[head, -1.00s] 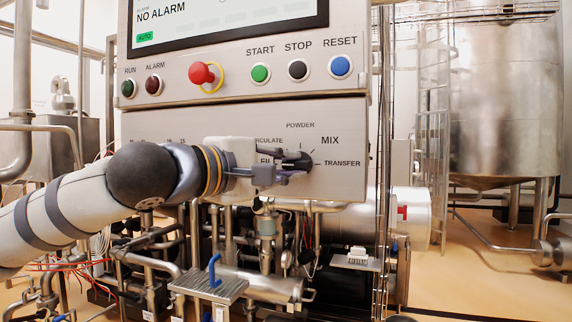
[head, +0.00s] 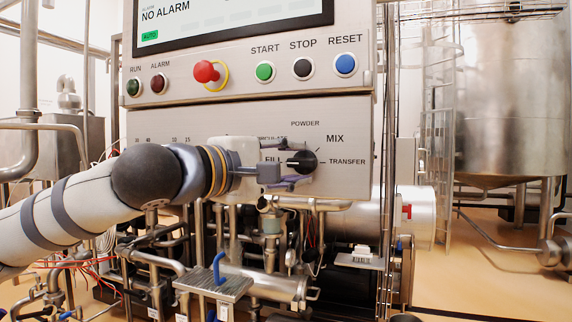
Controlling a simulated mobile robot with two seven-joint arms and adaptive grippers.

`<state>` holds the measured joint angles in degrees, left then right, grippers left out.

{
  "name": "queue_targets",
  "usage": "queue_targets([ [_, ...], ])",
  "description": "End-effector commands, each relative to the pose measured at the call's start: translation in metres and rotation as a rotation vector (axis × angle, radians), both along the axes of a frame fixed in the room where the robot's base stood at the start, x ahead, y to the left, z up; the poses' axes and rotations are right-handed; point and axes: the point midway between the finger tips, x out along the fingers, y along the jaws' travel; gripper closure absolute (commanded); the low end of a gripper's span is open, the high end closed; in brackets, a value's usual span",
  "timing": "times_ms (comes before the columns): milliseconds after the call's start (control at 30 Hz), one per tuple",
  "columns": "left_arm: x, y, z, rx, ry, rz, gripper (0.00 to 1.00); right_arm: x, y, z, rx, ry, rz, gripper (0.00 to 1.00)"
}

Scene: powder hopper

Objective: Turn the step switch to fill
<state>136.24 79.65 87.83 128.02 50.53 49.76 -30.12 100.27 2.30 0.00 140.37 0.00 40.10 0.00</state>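The step switch (head: 302,161) is a black round knob on the lower grey panel. Its light mark appears to point left, toward the FILL label (head: 272,160). The labels POWDER, MIX and TRANSFER stand around it, and CIRCULATE is partly covered. My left gripper (head: 285,164) comes in from the left in front of the panel. My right gripper is not in view.
Above are the red emergency stop (head: 207,72), the green START (head: 264,71), black STOP and blue RESET buttons, and a screen (head: 230,22) reading NO ALARM. Pipes and valves crowd the space below the panel. A large steel tank (head: 508,100) stands at the right.

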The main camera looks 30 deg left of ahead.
Motion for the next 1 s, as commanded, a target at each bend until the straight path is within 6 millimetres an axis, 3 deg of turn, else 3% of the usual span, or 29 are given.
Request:
queue_targets([
  [133, -0.024, 0.004, 0.002, -0.002, -0.005, 0.001, 0.67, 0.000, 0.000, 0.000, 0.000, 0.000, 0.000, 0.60],
  [400, -0.094, 0.015, 0.001, -0.003, -0.006, 0.001, 0.67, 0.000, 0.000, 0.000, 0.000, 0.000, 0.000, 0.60],
  [500, -0.109, 0.018, 0.000, -0.003, -0.004, 0.001, 0.67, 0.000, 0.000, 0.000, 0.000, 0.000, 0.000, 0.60],
  [667, -0.118, 0.019, -0.001, 0.000, -0.001, 0.000, 0.67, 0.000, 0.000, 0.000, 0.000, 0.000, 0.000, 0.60],
  [1000, -0.118, 0.019, -0.001, 0.000, 0.000, 0.000, 0.67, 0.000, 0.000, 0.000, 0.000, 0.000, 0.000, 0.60],
])
